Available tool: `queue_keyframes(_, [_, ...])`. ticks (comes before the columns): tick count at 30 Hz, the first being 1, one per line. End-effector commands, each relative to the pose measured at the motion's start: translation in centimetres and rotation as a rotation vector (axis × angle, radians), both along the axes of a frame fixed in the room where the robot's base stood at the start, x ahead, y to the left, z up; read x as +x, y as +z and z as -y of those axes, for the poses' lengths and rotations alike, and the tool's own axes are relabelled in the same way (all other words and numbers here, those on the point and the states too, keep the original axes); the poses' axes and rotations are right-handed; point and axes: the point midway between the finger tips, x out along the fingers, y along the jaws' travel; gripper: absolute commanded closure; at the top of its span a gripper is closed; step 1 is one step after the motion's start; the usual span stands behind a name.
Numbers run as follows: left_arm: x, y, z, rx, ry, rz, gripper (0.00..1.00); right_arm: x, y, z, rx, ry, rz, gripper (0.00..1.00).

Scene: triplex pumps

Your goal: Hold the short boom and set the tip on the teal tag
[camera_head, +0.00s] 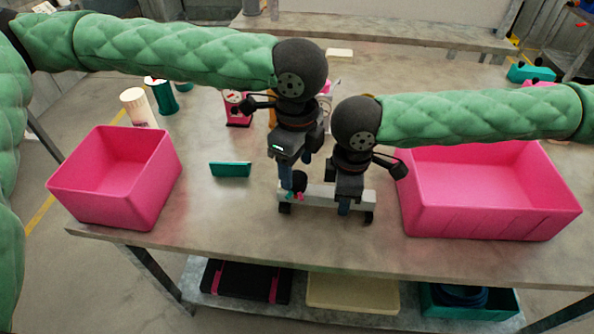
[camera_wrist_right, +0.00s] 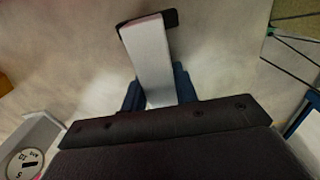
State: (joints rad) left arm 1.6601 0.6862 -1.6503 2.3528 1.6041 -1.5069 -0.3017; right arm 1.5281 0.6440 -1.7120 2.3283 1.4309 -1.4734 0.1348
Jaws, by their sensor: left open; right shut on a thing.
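A pale grey-white boom (camera_head: 322,195) with dark ends lies low over the table, in front of my grippers. My right gripper (camera_head: 344,206) is shut on it, right of its middle. The right wrist view shows the boom (camera_wrist_right: 150,50) running out from between the blue-grey fingers (camera_wrist_right: 157,92) to a black end. My left gripper (camera_head: 291,184) is open, close above the boom's left end, where small teal and pink marks show; I cannot tell whether it touches. A teal plate (camera_head: 230,170), perhaps the teal tag, is on the table to the left, apart from both grippers.
A pink bin (camera_head: 117,207) stands at the left and a larger one (camera_head: 492,223) close to the right of my right gripper. Behind are a white cylinder (camera_head: 136,106), teal bottles (camera_head: 165,98) and a pink gauge-like device (camera_head: 236,108). The front middle table (camera_head: 235,215) is clear.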

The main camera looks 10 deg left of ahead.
Motion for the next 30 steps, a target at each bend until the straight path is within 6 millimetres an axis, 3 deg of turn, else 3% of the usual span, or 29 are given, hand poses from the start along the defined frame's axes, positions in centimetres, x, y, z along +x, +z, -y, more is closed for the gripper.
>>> queue_keyframes(6, [0.0, -2.0, 0.0, 0.0, 0.0, 0.0, 0.41, 0.0, 0.0, 0.0, 0.0, 0.0, 0.0, 1.0])
queue_keyframes(17, [0.0, -2.4, 0.0, -0.001, 0.0, 0.001, 0.41, 0.0, 0.0, 0.0, 0.0, 0.0, 0.0, 1.0])
queue_keyframes(24, [0.0, -2.4, 0.0, -0.001, 0.0, 0.001, 0.85, 0.0, 0.0, 0.0, 0.0, 0.0, 0.0, 1.0])
queue_keyframes(30, [0.0, -2.4, 0.0, -0.001, 0.007, 0.001, 0.85, 0.0, 0.0, 0.0, 0.0, 0.001, 0.0, 1.0])
